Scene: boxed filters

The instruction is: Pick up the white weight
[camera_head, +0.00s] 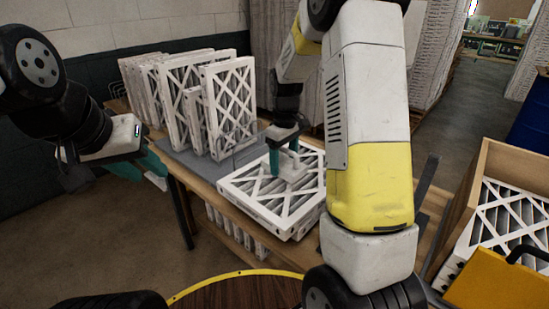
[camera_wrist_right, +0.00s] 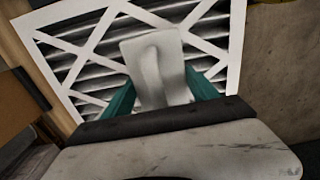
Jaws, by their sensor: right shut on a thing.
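The white weight (camera_head: 292,168) has a flat plate and an upright handle, and rests on top of a white-framed filter (camera_head: 262,201) lying flat on the table. In the right wrist view the weight (camera_wrist_right: 146,57) sits between the teal fingers of my right gripper (camera_wrist_right: 160,95). My right gripper (camera_head: 283,158) comes down from above and is shut on the weight's handle. I cannot tell whether the weight is lifted off the filter. My left gripper (camera_head: 150,166) is at the far left, away from the weight, its fingers partly hidden; I cannot tell its opening.
Several upright filters (camera_head: 229,105) stand in a row at the back of the table (camera_head: 205,186). More filters (camera_head: 235,232) are under the table. My right arm blocks the middle right.

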